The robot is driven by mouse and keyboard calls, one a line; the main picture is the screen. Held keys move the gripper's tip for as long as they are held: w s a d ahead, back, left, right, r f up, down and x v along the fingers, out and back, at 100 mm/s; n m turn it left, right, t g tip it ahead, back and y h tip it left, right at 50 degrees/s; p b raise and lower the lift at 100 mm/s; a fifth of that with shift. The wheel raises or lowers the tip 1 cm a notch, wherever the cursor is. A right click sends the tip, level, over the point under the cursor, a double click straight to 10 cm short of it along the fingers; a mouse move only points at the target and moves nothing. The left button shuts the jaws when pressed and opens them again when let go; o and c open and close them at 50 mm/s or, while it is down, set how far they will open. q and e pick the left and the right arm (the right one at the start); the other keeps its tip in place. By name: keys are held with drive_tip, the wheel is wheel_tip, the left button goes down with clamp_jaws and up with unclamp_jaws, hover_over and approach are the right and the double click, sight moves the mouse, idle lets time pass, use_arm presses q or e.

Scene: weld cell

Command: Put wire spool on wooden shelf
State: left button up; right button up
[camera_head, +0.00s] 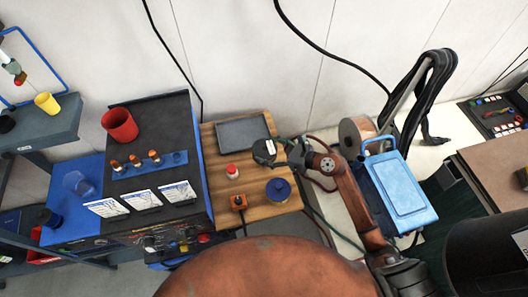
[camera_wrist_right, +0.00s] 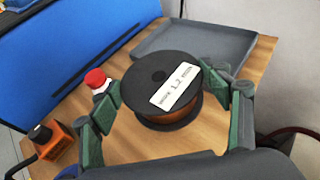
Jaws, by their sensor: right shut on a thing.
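The wire spool (camera_head: 264,151) is black with a white label and copper-coloured wire; it shows large in the right wrist view (camera_wrist_right: 165,88). My right gripper (camera_head: 283,150) is shut on it, with green-padded fingers on both sides of the spool (camera_wrist_right: 170,105). The wooden shelf (camera_head: 222,205) is a light wood board, and the spool is over its right part. The spool's label faces up. I cannot tell whether its underside touches the wood. My left gripper is not in view.
On the shelf are a grey tray (camera_head: 243,131), a red-capped item (camera_head: 233,172), an orange box with a knob (camera_head: 239,203) and a blue round item (camera_head: 278,189). A dark machine (camera_head: 155,120) stands left, a blue case (camera_head: 398,190) right. Bare wood shows between the items.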

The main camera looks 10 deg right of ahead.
sight(270, 154)
drive_tip(key=shift+w+d+f, duration=0.15)
drive_tip(key=shift+w, duration=0.15)
drive_tip(key=shift+w+d+f+b, duration=0.1)
drive_tip(key=shift+f+b, duration=0.15)
drive_tip(key=shift+f, duration=0.65)
drive_tip(key=shift+w+d+f+b, duration=0.1)
drive_tip(key=shift+f+b, duration=0.15)
drive_tip(key=shift+f, duration=0.65)
drive_tip(key=shift+f, duration=0.15)
drive_tip(key=o, duration=2.1)
drive_tip(key=shift+f, duration=0.15)
drive_tip(key=shift+c, duration=0.2)
drive_tip(key=shift+s+d+r, duration=0.1)
drive_tip(key=shift+s+r, duration=0.05)
drive_tip(key=shift+r, duration=0.05)
drive_tip(key=v, duration=1.1)
drive_tip(key=shift+s+d+p, duration=0.25)
drive_tip(key=shift+p, duration=0.05)
